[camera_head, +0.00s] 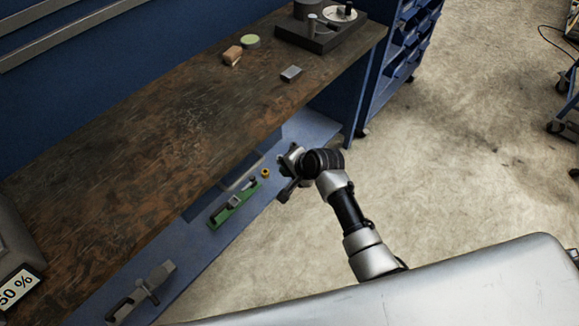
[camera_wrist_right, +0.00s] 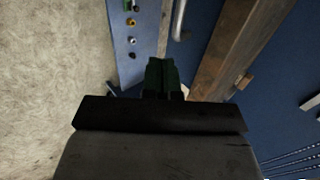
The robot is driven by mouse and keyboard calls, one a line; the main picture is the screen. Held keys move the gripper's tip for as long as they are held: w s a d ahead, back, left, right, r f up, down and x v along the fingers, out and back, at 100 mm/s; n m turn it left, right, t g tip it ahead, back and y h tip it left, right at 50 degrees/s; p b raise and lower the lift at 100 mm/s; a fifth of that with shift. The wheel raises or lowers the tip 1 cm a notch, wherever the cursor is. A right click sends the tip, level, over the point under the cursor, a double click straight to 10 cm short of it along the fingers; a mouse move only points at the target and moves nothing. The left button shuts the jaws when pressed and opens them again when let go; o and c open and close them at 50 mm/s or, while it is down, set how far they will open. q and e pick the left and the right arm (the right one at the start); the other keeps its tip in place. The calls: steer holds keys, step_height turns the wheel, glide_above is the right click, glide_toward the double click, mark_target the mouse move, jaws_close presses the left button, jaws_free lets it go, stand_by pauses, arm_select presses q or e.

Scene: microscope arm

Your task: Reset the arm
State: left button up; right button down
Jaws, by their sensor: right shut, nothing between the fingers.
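My right gripper (camera_head: 287,172) is beside the front edge of the workbench, by the lower blue shelf. In the right wrist view its dark green fingers (camera_wrist_right: 162,72) are together with nothing between them. My left gripper is not in view. No microscope is clearly recognisable. A dark device (camera_head: 318,38) with a flat base, a round white-topped part and a cylinder stands at the far end of the bench, cut off by the top edge. I cannot tell whether it carries the arm named in the task. My right gripper is well apart from it.
The brown bench top (camera_head: 150,150) is mostly clear. A wooden block (camera_head: 232,56), a green-topped disc (camera_head: 250,41) and a small grey block (camera_head: 291,74) lie on it. A blue drawer cabinet (camera_head: 405,45) stands behind; open floor (camera_head: 470,150) lies right.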

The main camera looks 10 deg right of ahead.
steer(key=shift+s+d+r, duration=0.1)
steer(key=shift+r, duration=0.2)
steer(key=shift+f, duration=0.1)
steer(key=s+d+f+n+g+h, duration=0.1)
steer(key=s+d+f+n+h, duration=0.15)
steer(key=s+f, duration=0.7)
steer(key=s+d+f+n+g+h, duration=0.1)
steer(key=s+d+f+n, duration=0.15)
steer(key=s+f, duration=0.75)
steer(key=s+d+f+n+g, duration=0.1)
steer(key=s+d+f+n, duration=0.1)
steer(key=s+f, duration=0.3)
steer(key=s+d+f+n+g+h, duration=0.1)
steer(key=s+d+f+n, duration=0.2)
steer(key=s, duration=1)
steer(key=s+d+f+n+g, duration=0.1)
steer(key=s+d+f+n, duration=0.1)
steer(key=s+f, duration=0.5)
steer(key=shift+s+d+n, duration=0.35)
steer(key=shift+s+n, duration=0.05)
steer(key=shift+s, duration=0.65)
steer(key=shift+h, duration=0.25)
